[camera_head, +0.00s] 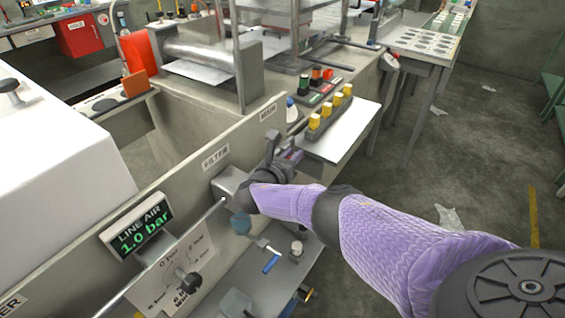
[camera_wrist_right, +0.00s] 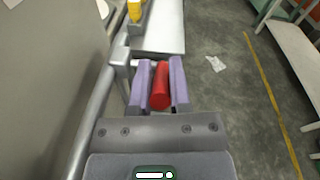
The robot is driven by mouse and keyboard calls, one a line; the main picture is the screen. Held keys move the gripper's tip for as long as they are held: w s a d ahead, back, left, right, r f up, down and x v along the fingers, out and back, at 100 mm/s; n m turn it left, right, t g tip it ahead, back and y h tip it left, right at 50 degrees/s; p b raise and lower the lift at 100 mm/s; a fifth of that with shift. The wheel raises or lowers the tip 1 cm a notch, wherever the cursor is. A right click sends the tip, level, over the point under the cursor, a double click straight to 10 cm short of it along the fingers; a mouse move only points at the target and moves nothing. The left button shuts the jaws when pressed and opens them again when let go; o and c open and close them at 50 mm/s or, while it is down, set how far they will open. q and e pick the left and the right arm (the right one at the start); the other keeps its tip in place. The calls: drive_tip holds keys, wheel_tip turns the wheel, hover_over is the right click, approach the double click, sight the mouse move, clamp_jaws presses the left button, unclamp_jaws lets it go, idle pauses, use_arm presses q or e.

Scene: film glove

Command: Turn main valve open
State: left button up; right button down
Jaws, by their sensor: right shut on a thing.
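The main valve's red handle (camera_wrist_right: 160,86) shows in the right wrist view between the two purple fingers of my right gripper (camera_wrist_right: 161,75). The fingers are shut on it from both sides. In the head view my right gripper (camera_head: 286,160) is at the panel below the MAIN label (camera_head: 268,112); it and the wrist hide most of the valve. A grey metal bracket or pipe (camera_head: 271,146) stands beside the gripper. The line air display (camera_head: 140,228) reads 1.0 bar. My left gripper is not in view.
A FILTER label (camera_head: 216,158) and a black knob (camera_head: 188,282) are on the panel. A blue-handled part (camera_head: 271,263) is below my right wrist. A white shelf (camera_head: 342,134) with yellow-topped pieces (camera_head: 330,112) stands close beyond the gripper. Floor at right is mostly clear.

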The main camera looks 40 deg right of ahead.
drive_tip(key=f+h+b, duration=0.1)
drive_tip(key=b, duration=0.1)
drive_tip(key=f+t+h+b, duration=0.1)
drive_tip(key=b, duration=0.1)
drive_tip(key=shift+s+a+f+t+h, duration=0.1)
drive_tip(key=shift+a+t+h, duration=0.2)
drive_tip(key=shift+a+h, duration=0.1)
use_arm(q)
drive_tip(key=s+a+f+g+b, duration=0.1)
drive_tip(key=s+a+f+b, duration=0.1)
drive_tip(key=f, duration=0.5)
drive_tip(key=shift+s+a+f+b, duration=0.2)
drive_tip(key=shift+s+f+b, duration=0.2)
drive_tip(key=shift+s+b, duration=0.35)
use_arm(e)
drive_tip(key=shift+f+t+h, duration=0.2)
drive_tip(key=shift+t+h, duration=0.3)
drive_tip(key=shift+h, duration=0.6)
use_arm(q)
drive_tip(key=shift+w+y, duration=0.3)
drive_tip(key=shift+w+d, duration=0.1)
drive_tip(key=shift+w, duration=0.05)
use_arm(e)
drive_tip(key=c, duration=0.6)
unclamp_jaws()
